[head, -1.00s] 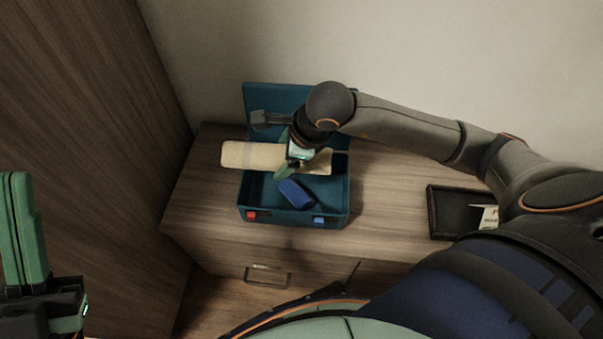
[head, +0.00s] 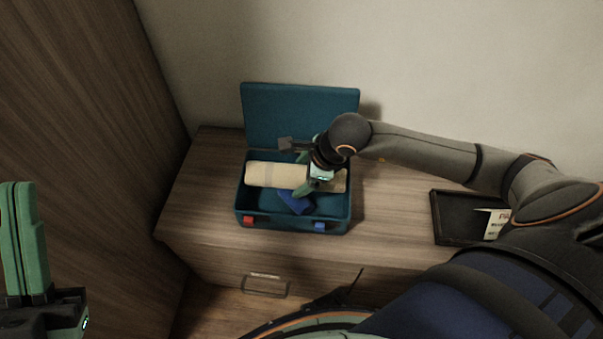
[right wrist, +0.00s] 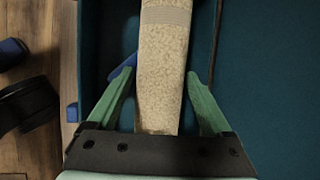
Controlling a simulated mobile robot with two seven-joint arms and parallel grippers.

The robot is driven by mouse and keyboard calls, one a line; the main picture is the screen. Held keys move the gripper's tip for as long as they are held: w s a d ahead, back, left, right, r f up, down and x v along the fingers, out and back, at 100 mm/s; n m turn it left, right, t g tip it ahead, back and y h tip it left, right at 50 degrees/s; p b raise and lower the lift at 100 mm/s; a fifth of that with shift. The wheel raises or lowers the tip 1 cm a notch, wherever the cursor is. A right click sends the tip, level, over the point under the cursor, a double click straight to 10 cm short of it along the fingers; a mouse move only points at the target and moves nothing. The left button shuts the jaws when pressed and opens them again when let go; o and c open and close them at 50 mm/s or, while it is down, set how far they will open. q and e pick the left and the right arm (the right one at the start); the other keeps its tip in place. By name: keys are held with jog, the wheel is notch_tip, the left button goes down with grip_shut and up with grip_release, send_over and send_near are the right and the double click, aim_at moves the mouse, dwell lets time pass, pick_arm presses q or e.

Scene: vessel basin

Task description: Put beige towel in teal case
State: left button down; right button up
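The beige towel (head: 275,175), a rolled shape, lies across the inside of the teal case (head: 345,215), whose lid (head: 300,115) stands open at the back. My right gripper (head: 312,185) is over the towel's right part. In the right wrist view, the fingers of my right gripper (right wrist: 160,98) are spread on either side of the towel (right wrist: 162,70), with gaps showing between them and it. My left gripper (head: 24,240) is at the far left, away from the case; its finger opening is not clear.
A blue item (head: 296,204) lies in the case by the towel. A dark tray (head: 440,232) with a card (head: 494,224) is on the dresser at right. A tall wooden panel (head: 90,130) stands at left. The dresser top (head: 395,205) between case and tray is clear.

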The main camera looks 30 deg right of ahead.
jog(key=shift+o, duration=1)
